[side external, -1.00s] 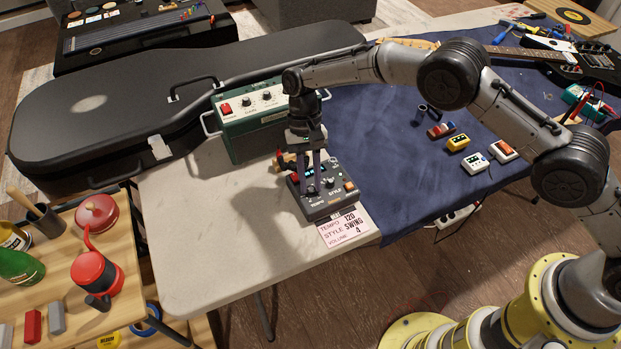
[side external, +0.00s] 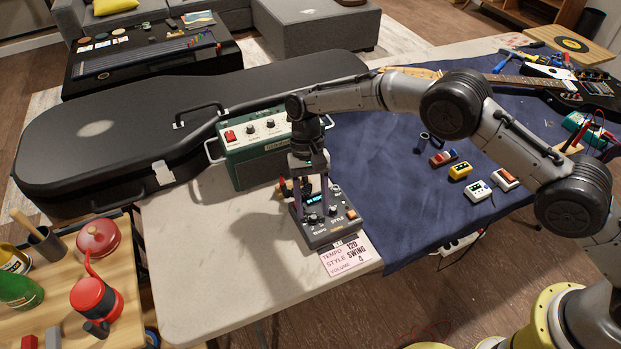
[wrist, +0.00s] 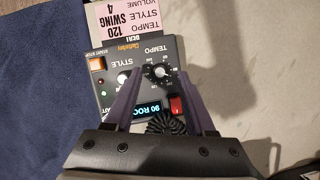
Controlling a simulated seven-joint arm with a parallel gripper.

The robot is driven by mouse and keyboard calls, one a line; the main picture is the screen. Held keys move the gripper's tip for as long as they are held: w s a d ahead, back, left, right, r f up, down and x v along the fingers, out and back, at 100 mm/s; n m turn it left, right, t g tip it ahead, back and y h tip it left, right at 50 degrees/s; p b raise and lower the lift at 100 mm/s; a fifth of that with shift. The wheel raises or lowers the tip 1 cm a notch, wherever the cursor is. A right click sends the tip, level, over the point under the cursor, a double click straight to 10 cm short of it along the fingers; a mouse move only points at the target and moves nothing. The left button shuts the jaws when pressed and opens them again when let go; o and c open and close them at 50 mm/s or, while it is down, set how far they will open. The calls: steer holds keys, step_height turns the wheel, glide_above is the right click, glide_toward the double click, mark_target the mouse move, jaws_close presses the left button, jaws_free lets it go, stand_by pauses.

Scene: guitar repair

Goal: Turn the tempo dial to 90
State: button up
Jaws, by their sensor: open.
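The tempo dial (wrist: 158,73) is a black knob with a white scale on the grey drum machine (side external: 338,229). In the wrist view the dial lies between the two fingers of my gripper (wrist: 159,76), with space at both sides. In the side view my open gripper (side external: 312,208) points down over the machine. The lit blue display (wrist: 137,113) shows "90 ROC", its end cut off by a finger. The exact pointer angle is too small to read surely.
A pink card (side external: 346,256) in front of the machine reads tempo 120, style swing, volume 4. The style knob (wrist: 125,78) sits beside a finger. A red button (wrist: 176,105) is near the other finger. A green amplifier (side external: 262,145) stands behind.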

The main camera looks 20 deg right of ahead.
steer(key=v, duration=1.3)
